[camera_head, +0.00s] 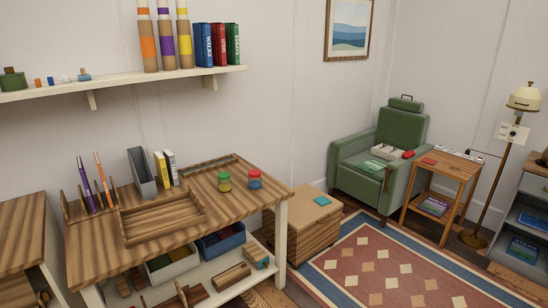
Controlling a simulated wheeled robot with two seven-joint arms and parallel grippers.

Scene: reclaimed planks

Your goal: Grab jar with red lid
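The jar with a red lid (255,180) stands upright near the right end of the striped wooden workbench top (205,220). Its lower part looks bluish. A second small jar (224,182), greenish with a yellowish lid, stands just left of it, with a gap between them. Neither of my grippers shows in the head view.
A wooden tray (162,216), a grey bin (142,174), small books (165,168) and a holder with pencils (90,200) occupy the bench's left and back. The front right of the top is clear. A wall shelf (120,84) hangs above. A wooden chest (306,222) stands to the right.

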